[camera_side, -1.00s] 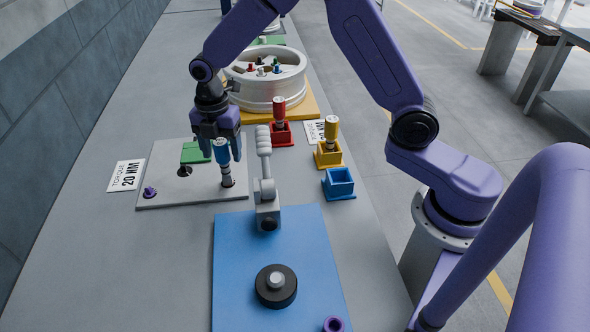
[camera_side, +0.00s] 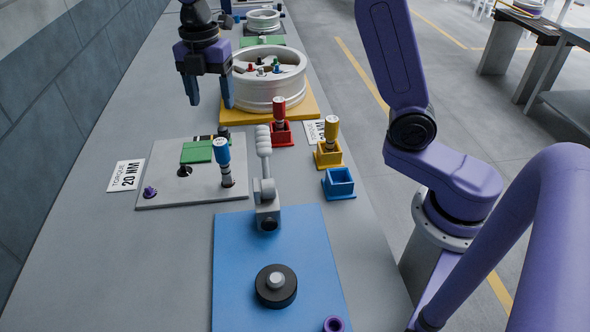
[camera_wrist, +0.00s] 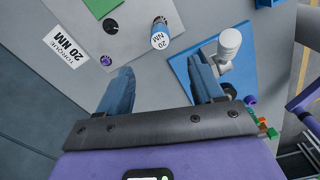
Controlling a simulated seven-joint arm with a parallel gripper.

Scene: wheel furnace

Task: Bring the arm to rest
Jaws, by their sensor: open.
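My gripper (camera_side: 208,92) is open and empty in the side view, raised above the bench to the left of the wheel rim. Its two blue fingers also show in the wrist view (camera_wrist: 165,90), apart with nothing between them. The blue-topped 20 NM tool (camera_side: 222,155) stands upright on the grey plate (camera_side: 165,197) by the torque label. The same tool shows in the wrist view (camera_wrist: 159,38), clear of the fingers.
A wheel rim (camera_side: 268,88) sits on a yellow base. Red (camera_side: 280,135), yellow (camera_side: 328,158) and blue (camera_side: 339,183) holders stand to the right; the blue one is empty. A grey lever clamp (camera_side: 266,192) stands on the blue plate (camera_side: 240,280). A wall runs along the left.

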